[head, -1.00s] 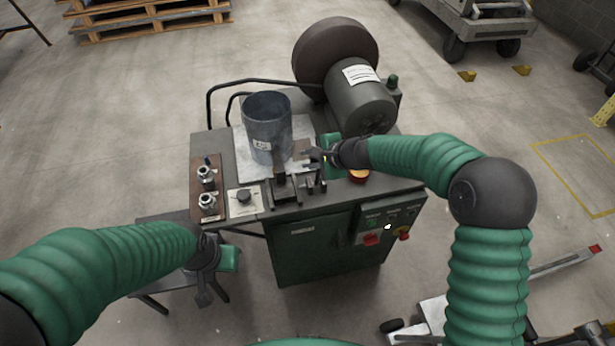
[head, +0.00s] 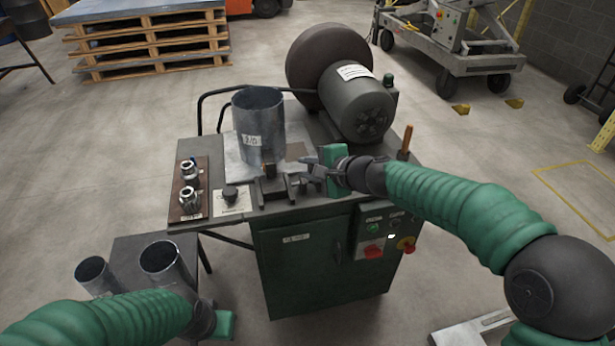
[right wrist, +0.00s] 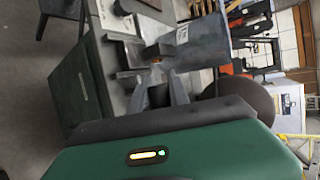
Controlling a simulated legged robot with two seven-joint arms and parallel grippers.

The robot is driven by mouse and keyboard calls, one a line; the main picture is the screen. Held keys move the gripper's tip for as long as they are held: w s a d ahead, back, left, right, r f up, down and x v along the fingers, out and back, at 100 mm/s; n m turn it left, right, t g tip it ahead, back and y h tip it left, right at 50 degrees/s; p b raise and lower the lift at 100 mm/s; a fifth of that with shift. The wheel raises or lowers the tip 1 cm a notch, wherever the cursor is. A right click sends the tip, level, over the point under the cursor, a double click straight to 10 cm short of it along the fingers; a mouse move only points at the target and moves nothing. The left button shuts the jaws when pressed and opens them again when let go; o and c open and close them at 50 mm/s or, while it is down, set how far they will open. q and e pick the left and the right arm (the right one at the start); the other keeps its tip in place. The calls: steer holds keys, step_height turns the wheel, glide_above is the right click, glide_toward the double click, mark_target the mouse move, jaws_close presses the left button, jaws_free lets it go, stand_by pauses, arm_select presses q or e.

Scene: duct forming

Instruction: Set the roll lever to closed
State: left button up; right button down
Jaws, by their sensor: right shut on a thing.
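A small dark fixture (head: 290,186) stands at the front of the bench top, below the upright grey metal cylinder (head: 258,128). A brown-tipped part rises from it. My right gripper (head: 311,165) is at the right side of this fixture, its fingers pointing left. It is shut on a slim dark part there, which seems to be the roll lever; the fingers hide most of it. The right wrist view shows the two fingers (right wrist: 164,88) close to the brown-tipped part. My left gripper (head: 205,322) is low at the left; its fingers cannot be made out.
The bench has a motor (head: 357,105) at the back, a wooden-handled lever (head: 406,140) at the right, and buttons including a red one (head: 373,252) on its front. Fittings on a board (head: 188,200) are at its left. A side table (head: 135,255) holds open metal cylinders.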

steer(key=shift+s+d, duration=0.1)
stand_by(0.3)
steer(key=c, duration=1.3)
jaws_free()
steer(key=shift+o, duration=0.2)
steer(key=shift+s+d+r, duration=0.25)
steer(key=v, duration=1.6)
steer(key=shift+f, duration=0.15)
